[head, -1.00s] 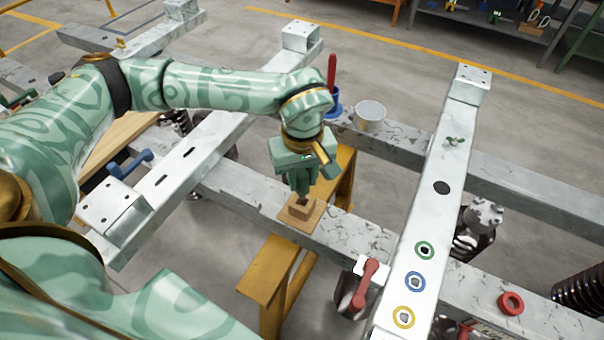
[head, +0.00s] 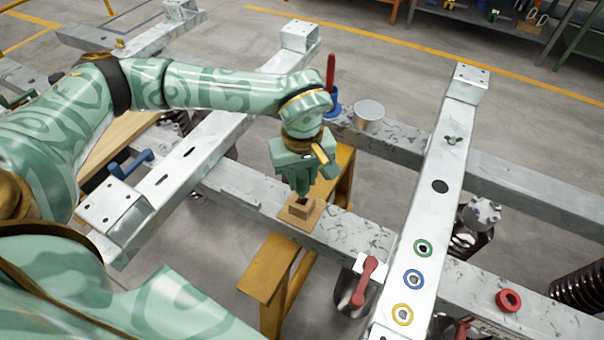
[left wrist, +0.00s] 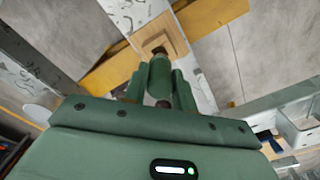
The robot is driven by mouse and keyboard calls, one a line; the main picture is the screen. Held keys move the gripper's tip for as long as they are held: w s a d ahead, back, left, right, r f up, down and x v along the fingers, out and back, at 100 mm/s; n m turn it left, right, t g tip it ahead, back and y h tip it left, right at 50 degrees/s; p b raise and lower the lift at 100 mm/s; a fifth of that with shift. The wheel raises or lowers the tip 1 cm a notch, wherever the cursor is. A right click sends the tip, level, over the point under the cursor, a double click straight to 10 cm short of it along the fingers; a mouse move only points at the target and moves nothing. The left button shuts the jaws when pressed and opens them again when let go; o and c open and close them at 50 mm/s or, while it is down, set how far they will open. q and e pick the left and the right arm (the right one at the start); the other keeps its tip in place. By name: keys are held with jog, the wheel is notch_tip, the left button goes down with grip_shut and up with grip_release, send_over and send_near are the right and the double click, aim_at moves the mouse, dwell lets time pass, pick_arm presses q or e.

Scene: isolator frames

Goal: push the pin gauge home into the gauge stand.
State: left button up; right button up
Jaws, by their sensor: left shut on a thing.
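The gauge stand (head: 312,217) is a stepped wooden block on a pale metal beam. It also shows at the top of the left wrist view (left wrist: 178,34). My left gripper (head: 302,189) points down right above the stand. In the left wrist view, its fingers (left wrist: 160,88) are shut on the pin gauge (left wrist: 159,74), which has a green cylindrical body and dark ends. The gauge's far end meets the opening in the stand's top; how deep it sits I cannot tell. In the head view the gauge is mostly hidden by the fingers. My right gripper is not in view.
A grey can (head: 368,115) and a blue cup (head: 333,108) with a red handle stand behind the gripper. A red lever (head: 364,282) is to the right. The long beam (head: 428,215) carries green, blue and yellow rings. A yellow trestle (head: 268,268) stands below.

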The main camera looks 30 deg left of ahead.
aim_at(302, 189)
pick_arm(q)
jog(key=shift+p, duration=0.3)
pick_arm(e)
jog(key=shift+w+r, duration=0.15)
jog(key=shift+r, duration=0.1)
